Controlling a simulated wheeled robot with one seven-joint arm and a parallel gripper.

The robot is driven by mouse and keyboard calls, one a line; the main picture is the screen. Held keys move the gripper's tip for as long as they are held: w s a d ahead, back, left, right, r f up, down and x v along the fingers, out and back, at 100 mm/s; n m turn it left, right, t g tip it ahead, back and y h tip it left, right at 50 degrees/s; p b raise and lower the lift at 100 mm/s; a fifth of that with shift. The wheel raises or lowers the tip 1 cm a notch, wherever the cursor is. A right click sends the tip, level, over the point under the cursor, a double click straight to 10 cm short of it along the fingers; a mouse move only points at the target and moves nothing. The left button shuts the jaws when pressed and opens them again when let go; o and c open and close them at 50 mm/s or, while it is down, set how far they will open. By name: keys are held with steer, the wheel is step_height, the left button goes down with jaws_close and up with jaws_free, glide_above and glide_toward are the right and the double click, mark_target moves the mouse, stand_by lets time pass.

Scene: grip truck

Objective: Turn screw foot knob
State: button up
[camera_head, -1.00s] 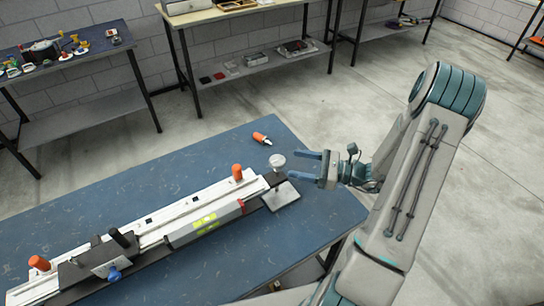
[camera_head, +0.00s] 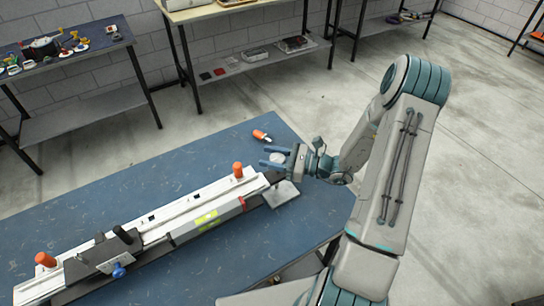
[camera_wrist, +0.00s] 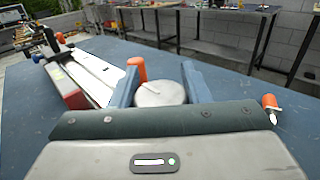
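The screw foot knob (camera_wrist: 160,93) is a round, pale metal disc at the right end of the long rail device (camera_head: 165,220). In the wrist view it sits between the two blue fingers of my gripper (camera_wrist: 160,85). The fingers stand apart on its left and right, and I cannot tell whether either one touches it. In the head view my gripper (camera_head: 274,158) reaches in from the right around the knob (camera_head: 278,158), which is partly hidden by the fingers. The knob's underside is hidden.
An orange-handled screwdriver (camera_head: 261,135) lies on the blue table (camera_head: 130,190) behind the knob. Orange knobs (camera_head: 238,170) stand up from the rail. A grey plate (camera_head: 281,193) lies beside the rail's end. The table's front right is clear.

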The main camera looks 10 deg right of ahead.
steer(key=shift+n+g, duration=0.3)
steer(key=shift+g, duration=0.1)
steer(key=shift+c, duration=0.2)
steer(key=n+g, duration=0.1)
steer(key=g, duration=0.1)
steer(key=n+g+y+b, duration=0.1)
steer(key=n+g+y, duration=0.1)
steer(key=g, duration=0.1)
steer(key=shift+s+n+g, duration=0.25)
steer(key=shift+n+g, duration=0.05)
steer(key=shift+s+n+g+b, duration=0.15)
steer(key=shift+n+g+b, duration=0.2)
steer(key=shift+n+g, duration=0.75)
steer(key=shift+s+n+g+b, duration=0.25)
steer(key=shift+n+g, duration=0.45)
steer(key=shift+g, duration=1.1)
steer(key=o, duration=1)
steer(key=shift+c, duration=0.2)
steer(key=b+v, duration=0.3)
steer(key=v, duration=1.1)
steer(key=shift+r, duration=0.3)
